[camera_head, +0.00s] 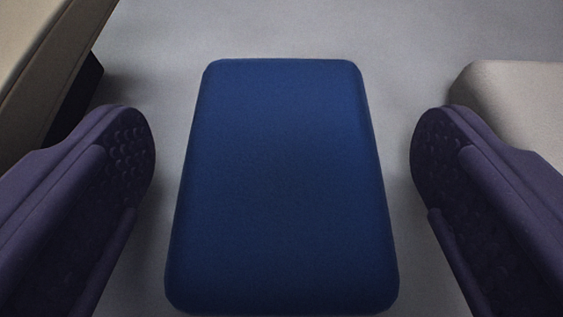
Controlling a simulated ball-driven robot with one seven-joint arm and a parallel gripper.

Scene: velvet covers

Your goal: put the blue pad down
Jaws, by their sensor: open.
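The blue pad (280,185) is a rounded rectangular block in the middle of the view. It appears to rest on the grey surface below. My gripper (282,165) is open, with one dark purple finger to the left of the pad and one to the right. A gap shows between each finger and the pad's sides, so neither finger touches it. The pad's underside is hidden.
A beige and dark object (45,65) with a straight edge stands at the upper left, close to the left finger. A pale rounded block (515,105) lies at the right, partly behind the right finger. The grey surface (280,28) beyond the pad is clear.

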